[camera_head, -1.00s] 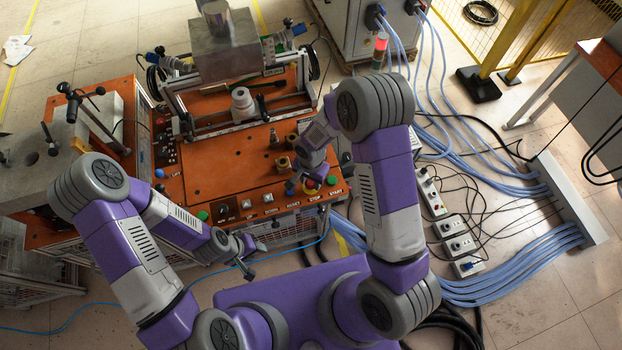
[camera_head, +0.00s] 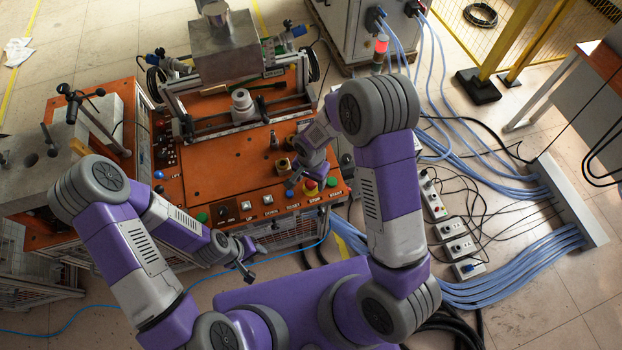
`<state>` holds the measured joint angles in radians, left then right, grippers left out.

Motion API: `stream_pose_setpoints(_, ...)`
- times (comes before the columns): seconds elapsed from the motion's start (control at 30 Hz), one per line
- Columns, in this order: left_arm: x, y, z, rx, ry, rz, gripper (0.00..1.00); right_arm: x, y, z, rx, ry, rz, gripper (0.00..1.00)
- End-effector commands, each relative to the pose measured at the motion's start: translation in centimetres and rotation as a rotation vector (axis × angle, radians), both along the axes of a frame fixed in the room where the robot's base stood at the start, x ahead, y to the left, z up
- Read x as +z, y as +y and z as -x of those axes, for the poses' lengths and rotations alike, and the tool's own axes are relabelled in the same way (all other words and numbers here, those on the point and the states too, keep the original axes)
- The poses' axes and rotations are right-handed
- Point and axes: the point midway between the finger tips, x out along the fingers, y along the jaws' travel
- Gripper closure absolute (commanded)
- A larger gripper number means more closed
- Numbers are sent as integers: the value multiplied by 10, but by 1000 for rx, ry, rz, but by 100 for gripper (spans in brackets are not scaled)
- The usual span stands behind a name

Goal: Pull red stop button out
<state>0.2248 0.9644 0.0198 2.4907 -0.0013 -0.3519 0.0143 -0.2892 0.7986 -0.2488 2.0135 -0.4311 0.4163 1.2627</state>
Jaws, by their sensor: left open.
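The red stop button (camera_head: 310,187) sits on a yellow base at the front right of the orange control panel (camera_head: 215,160), above the "STOP" label. My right gripper (camera_head: 300,187) points down at the panel just left of the button. Its fingers are small and partly hidden by the wrist, so I cannot tell their opening or whether they touch the button. My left gripper (camera_head: 251,262) is open and empty, in front of the panel's front edge and away from the button.
A green button (camera_head: 332,181) lies right beside the stop button, and another green button (camera_head: 202,217) sits at the panel's front left. A stack light (camera_head: 381,48) stands behind my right arm.

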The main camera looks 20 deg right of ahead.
Motion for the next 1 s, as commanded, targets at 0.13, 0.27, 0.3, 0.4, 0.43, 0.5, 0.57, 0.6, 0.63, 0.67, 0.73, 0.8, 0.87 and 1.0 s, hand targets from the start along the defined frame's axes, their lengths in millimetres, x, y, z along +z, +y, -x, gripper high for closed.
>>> stream_pose_setpoints(0.13, 0, 0, 0, 0, 0, 0, 57, -1, 0, 0, 0, 1, 0, 34)
stream_pose_setpoints(0.27, 0, 0, 0, 0, 0, 0, 57, 4, 0, 0, 0, 0, 0, 34)
stream_pose_setpoints(0.3, 0, 0, 0, 0, 0, 0, 57, 8, 0, 0, 0, -1, 0, 34)
stream_pose_setpoints(0.4, -1, 0, 0, 0, 0, 0, 57, 24, 0, 0, 1, -4, -1, 34)
stream_pose_setpoints(0.43, -1, 0, 0, 0, 0, 0, 57, 29, 0, 0, 0, -3, -2, 34)
stream_pose_setpoints(0.5, -1, 0, 0, 0, 0, 0, 57, 42, 0, -1, -1, -4, -2, 34)
stream_pose_setpoints(0.57, -1, 0, 0, 0, 0, 0, 57, 52, 0, 0, 1, -4, -2, 34)
stream_pose_setpoints(0.6, -1, 0, 0, 0, 0, 0, 57, 57, 0, 0, 1, -2, -1, 34)
stream_pose_setpoints(0.63, -1, 0, 0, 0, 0, 0, 57, 61, 0, 0, 0, -4, -1, 34)
stream_pose_setpoints(0.67, -1, 0, 0, 0, 0, 0, 57, 65, 0, 0, 0, -2, -1, 34)
stream_pose_setpoints(0.73, -1, 0, 0, 0, 0, 0, 57, 71, 0, 0, 0, -1, -1, 34)
stream_pose_setpoints(0.8, -1, 0, 0, 0, 0, 0, 57, 74, 0, 0, 0, -1, -1, 34)
stream_pose_setpoints(0.87, -1, 0, 0, 0, 0, 0, 57, 75, 0, 0, 0, 1, 0, 34)
stream_pose_setpoints(1.0, -1, 0, 0, 0, 0, 0, 57, 75, 0, 0, 0, 1, 0, 34)
